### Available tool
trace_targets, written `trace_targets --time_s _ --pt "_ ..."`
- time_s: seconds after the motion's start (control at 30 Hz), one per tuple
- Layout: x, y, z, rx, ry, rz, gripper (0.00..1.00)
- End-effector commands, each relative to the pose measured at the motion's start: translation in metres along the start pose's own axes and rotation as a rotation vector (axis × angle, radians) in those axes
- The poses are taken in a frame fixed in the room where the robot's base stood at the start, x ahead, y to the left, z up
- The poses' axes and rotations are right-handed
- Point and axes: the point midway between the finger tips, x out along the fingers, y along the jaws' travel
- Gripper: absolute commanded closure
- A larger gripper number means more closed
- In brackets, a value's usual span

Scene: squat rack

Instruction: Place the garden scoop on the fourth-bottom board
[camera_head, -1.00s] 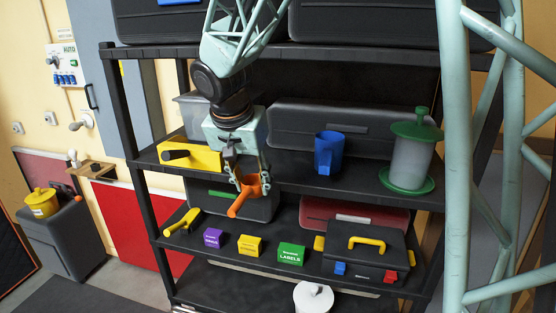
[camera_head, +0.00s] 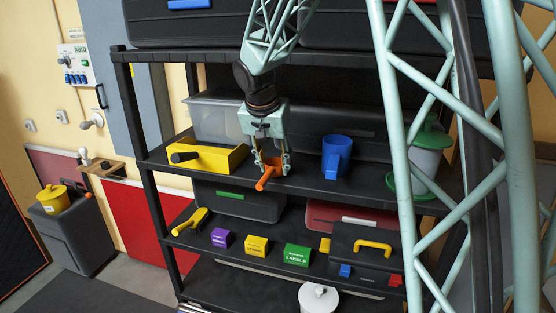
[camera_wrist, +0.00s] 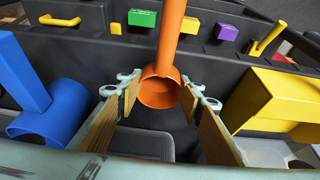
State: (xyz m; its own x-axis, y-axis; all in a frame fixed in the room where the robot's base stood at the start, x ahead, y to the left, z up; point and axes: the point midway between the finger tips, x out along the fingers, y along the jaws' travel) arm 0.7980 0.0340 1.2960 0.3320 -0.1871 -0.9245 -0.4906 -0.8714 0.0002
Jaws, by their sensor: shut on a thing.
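The orange garden scoop (camera_head: 264,182) is in my gripper (camera_head: 271,168), its handle pointing toward the front of the rack. In the wrist view the scoop (camera_wrist: 171,45) has its round cup between the two wood-coloured finger pads of my gripper (camera_wrist: 160,100). The scoop is at a black board (camera_head: 305,182) of the rack, between a yellow box-like item with a dark handle (camera_head: 215,158) and a blue mug-like item (camera_head: 335,160). Its handle overlaps the board's front edge in the head view. I cannot tell whether the scoop touches the board.
A grey lidded bin (camera_head: 220,122) stands behind the gripper. A green-and-clear feeder-like item (camera_head: 430,150) stands at the right, partly behind my lattice structure. The board below holds a yellow-handled item (camera_head: 190,222), small purple, yellow and green boxes, and a dark toolbox (camera_head: 365,250).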

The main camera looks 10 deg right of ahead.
Motion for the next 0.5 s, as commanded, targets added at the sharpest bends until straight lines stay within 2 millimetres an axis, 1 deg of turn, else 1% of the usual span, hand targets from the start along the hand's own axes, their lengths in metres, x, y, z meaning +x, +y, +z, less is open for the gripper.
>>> trace_targets --time_s 0.1,0.5 --pt "0.0011 -0.0002 -0.0035 0.000 0.000 0.000 0.77" --pt "0.0022 -0.0001 -0.0059 0.000 0.000 0.000 0.77"
